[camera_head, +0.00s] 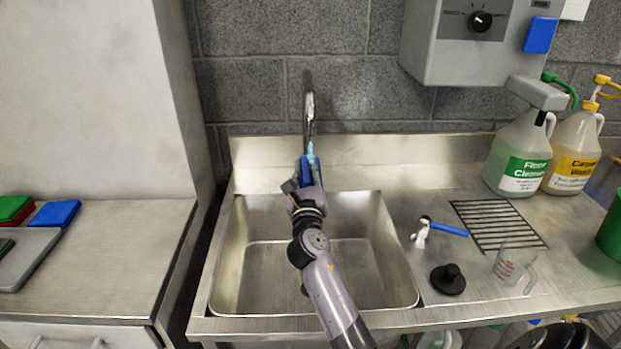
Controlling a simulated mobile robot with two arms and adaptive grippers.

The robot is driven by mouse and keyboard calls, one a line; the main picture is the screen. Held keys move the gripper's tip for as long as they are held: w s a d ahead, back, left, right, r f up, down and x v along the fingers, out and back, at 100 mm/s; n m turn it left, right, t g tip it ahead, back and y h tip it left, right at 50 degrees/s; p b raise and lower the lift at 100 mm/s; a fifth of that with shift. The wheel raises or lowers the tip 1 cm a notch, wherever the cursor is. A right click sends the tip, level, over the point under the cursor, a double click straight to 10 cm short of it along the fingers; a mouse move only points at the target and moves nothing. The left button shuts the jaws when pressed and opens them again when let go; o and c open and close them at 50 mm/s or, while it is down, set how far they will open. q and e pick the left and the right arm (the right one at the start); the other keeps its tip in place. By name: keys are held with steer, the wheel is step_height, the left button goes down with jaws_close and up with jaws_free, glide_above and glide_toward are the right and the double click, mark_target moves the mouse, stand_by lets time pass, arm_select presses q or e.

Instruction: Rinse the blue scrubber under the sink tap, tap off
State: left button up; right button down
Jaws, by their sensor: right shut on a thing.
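The sink (240,270) is a steel basin in the middle of the head view. The tap (309,100) stands at its back edge, with its spout pointing toward me. My right gripper (303,182) is shut on the blue scrubber (310,165), just below the spout over the back of the basin. The gripper hides part of the scrubber. A pale bluish streak shows between spout and scrubber; it looks like running water, but it is too small to be sure. A tap lever (451,229) with a blue handle sits on the counter right of the basin. My left gripper is out of view.
A black plug (448,279), a clear measuring cup (513,268) and a drain grate (497,224) are right of the sink. Jugs (519,150) stand behind. A dispenser box (440,50) hangs above. Coloured pads (55,213) and a grey tray (28,260) lie on the left counter.

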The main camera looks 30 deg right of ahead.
stand_by(0.5)
steer(key=w+d+b, duration=0.1)
steer(key=w+b, duration=0.6)
steer(key=w, duration=0.7)
steer(key=shift+d, duration=0.25)
